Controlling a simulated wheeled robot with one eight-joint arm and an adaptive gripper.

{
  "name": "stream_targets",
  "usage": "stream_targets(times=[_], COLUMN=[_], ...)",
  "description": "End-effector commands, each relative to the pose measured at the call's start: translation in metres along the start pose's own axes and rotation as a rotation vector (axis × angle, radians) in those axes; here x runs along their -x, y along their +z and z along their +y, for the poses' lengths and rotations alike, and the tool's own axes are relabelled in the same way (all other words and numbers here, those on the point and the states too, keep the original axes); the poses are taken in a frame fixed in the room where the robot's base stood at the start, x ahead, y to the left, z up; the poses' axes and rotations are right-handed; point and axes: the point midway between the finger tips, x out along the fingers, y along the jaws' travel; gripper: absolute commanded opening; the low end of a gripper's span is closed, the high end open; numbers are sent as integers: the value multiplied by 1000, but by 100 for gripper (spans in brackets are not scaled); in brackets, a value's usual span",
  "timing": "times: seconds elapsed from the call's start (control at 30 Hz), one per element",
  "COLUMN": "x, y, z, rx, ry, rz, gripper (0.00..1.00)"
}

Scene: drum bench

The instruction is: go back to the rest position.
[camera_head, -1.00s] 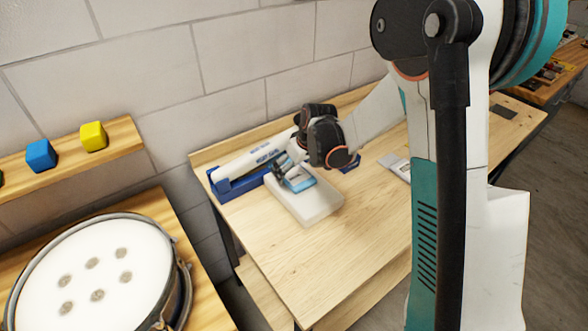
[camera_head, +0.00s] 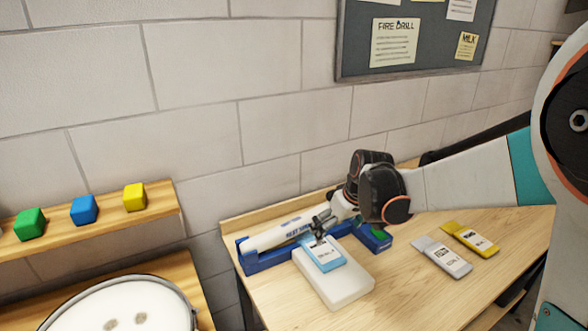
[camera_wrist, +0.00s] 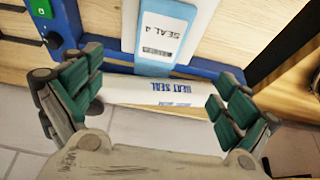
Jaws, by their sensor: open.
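My gripper (camera_head: 320,222) is above the workbench (camera_head: 420,290), close over the heat sealer, at the end of my arm reaching in from the right. In the wrist view my gripper (camera_wrist: 155,105) is open, its green-padded fingers wide apart with nothing between them. The heat sealer (camera_head: 275,238) has a white bar marked "HEAT SEAL" and a blue base. It also shows beyond the fingers in the wrist view (camera_wrist: 150,92). A light blue pouch with a white label (camera_head: 324,254) lies on a white block (camera_head: 335,287) in front of the sealer, and the pouch shows in the wrist view (camera_wrist: 165,35).
A grey pouch (camera_head: 442,256) and a yellow pouch (camera_head: 470,238) lie on the bench at right. A blue box with a green mark (camera_head: 373,236) stands by my wrist. Green (camera_head: 30,224), blue (camera_head: 84,210) and yellow (camera_head: 135,197) blocks sit on a shelf above a drum (camera_head: 120,305).

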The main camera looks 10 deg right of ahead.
Motion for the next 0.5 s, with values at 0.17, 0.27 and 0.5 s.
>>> stream_targets(times=[0.17, 0.27, 0.5], x=[30, 54, 103], y=[15, 30, 72], z=[-10, -20, -42], rx=[-33, -64, -141], ry=[24, 43, 91], rz=[16, 32, 76], gripper=[96, 96, 96])
